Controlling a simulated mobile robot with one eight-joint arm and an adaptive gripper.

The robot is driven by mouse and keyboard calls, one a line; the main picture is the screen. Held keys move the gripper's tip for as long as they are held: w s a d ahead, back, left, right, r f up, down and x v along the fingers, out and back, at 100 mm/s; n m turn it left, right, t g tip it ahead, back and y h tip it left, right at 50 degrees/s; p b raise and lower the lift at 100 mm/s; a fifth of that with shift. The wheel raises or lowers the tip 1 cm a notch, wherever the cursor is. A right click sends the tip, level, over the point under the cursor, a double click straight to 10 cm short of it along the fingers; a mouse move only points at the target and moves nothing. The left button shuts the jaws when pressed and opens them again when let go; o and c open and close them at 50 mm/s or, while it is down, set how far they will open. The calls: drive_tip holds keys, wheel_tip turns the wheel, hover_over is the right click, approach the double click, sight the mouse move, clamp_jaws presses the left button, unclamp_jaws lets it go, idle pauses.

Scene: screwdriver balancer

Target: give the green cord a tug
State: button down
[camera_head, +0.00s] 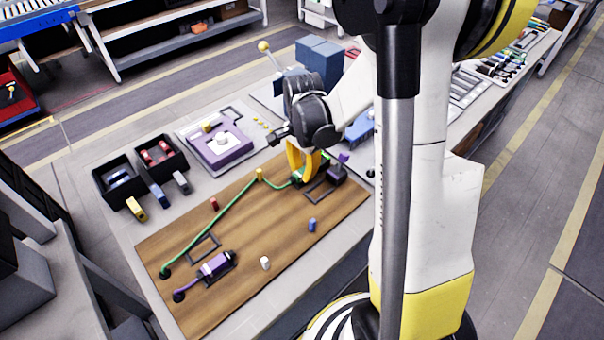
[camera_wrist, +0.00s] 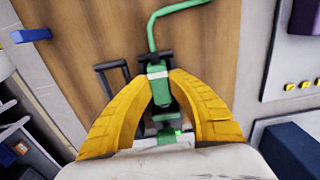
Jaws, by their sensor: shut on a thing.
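The green cord (camera_head: 215,225) lies on the wooden board (camera_head: 290,235). It runs from a dark anchor at the lower left, bends at a yellow peg (camera_head: 259,174), and ends at a green connector under my gripper (camera_head: 303,172). In the wrist view the cord (camera_wrist: 152,30) leads into the green connector (camera_wrist: 160,90). My gripper (camera_wrist: 168,80) has its yellow fingers on both sides of the connector, shut on it. In the head view my fingers hide most of the connector. A dark fitting with a green part shows just below it in the wrist view.
A purple connector (camera_head: 215,265) sits at the board's lower left. A red peg (camera_head: 213,203), a blue peg (camera_head: 311,225) and a white peg (camera_head: 265,263) stand on the board. A purple fixture (camera_head: 215,150) and black bins (camera_head: 118,180) lie behind. The board's middle is mostly clear.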

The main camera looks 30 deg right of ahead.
drive_tip(key=c, duration=1.3)
unclamp_jaws()
drive_tip(key=shift+d, duration=0.1)
drive_tip(key=shift+o, duration=0.2)
drive_tip(key=shift+r+p, duration=2.6)
drive_tip(key=shift+r, duration=0.9)
